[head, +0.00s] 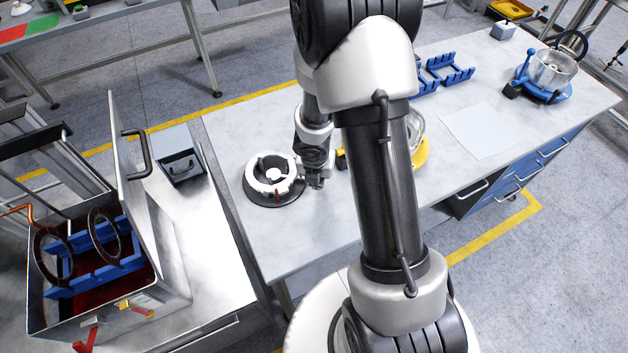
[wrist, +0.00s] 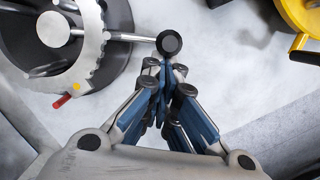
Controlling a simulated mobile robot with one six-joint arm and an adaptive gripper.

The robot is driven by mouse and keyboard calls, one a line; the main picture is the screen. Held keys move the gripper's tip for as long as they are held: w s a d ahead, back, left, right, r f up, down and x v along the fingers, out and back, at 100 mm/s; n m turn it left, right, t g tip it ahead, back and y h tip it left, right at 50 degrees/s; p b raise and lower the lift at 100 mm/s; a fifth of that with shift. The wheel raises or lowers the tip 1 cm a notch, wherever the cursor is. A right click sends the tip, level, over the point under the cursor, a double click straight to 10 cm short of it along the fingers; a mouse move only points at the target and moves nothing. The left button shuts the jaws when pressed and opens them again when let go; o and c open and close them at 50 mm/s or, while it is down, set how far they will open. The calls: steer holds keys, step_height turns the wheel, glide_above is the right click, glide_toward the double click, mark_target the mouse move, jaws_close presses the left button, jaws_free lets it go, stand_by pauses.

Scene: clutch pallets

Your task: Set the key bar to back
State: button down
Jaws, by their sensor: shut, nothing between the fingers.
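A round fixture (head: 262,196) with a pale ring and a dark base stands at the left of the long table. In the wrist view its toothed ring (wrist: 92,62) shows at the upper left, with a red-tipped pin (wrist: 62,101) and a yellow dot on it. A metal bar (wrist: 125,37) runs right from the fixture and ends in a black knob (wrist: 170,43); it looks like the key bar. My gripper (wrist: 167,66) is shut and empty, its fingertips close to the knob. I cannot tell whether they touch. In the head view my gripper (head: 317,184) is just right of the fixture.
A yellow-based fixture (head: 421,155) stands to the right, partly behind my arm. Blue racks (head: 445,77), a white sheet (head: 482,130) and a blue-based fixture (head: 548,80) are farther right. An open metal case (head: 165,268) with its lid raised is at left. The table front is clear.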

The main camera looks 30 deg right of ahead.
steer(key=shift+w+d+r+n+p, duration=0.1)
steer(key=shift+w+d+n+p, duration=0.8)
steer(key=shift+p, duration=0.15)
steer(key=shift+w+d+n+y+p, duration=0.2)
steer(key=shift+w+n+y+p, duration=0.1)
steer(key=shift+n+p, duration=0.1)
steer(key=shift+w, duration=0.15)
